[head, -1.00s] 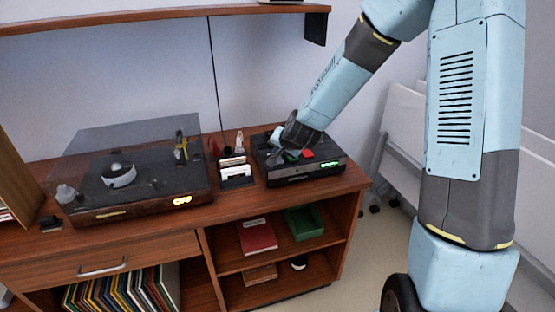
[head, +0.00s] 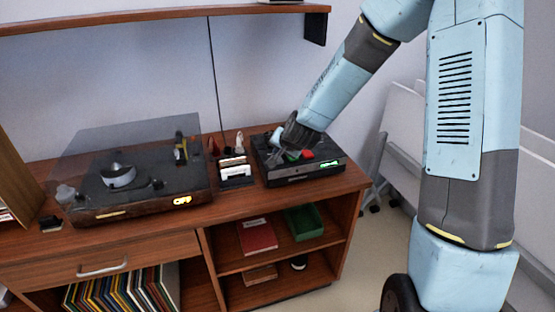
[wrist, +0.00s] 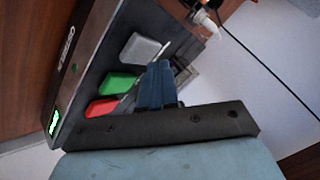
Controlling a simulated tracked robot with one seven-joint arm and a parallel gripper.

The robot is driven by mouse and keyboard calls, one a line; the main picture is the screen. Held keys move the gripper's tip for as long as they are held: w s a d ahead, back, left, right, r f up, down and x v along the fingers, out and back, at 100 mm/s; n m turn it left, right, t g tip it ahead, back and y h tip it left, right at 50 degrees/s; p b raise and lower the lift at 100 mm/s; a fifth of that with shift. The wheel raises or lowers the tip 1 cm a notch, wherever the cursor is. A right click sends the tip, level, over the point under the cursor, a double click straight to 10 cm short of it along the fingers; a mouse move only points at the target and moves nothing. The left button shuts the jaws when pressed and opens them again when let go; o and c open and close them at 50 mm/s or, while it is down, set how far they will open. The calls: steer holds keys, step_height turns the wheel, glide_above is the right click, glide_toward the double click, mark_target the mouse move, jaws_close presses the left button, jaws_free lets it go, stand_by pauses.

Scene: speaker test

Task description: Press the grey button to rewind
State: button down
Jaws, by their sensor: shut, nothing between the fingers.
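The grey button (wrist: 144,50) is a pale square key on the dark deck (wrist: 88,66), in a row with a green button (wrist: 118,84) and a red button (wrist: 103,106). My gripper (wrist: 160,67) is shut and empty, its tips over the deck close beside the grey button. I cannot tell whether they touch the deck. In the head view, my gripper (head: 279,150) points down over the left part of the deck (head: 322,174), left of the red button (head: 307,154). My gripper largely hides the grey button there.
A turntable (head: 130,199) with a raised clear lid stands left on the wooden cabinet (head: 215,228). A small holder with white cards (head: 235,172) stands between turntable and deck. A wall shelf (head: 150,20) hangs above.

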mark_target(279, 160)
steer(key=shift+f, duration=0.8)
stand_by(0.8)
steer(key=shift+r, duration=0.95)
steer(key=shift+r, duration=0.15)
steer(key=shift+r, duration=2.35)
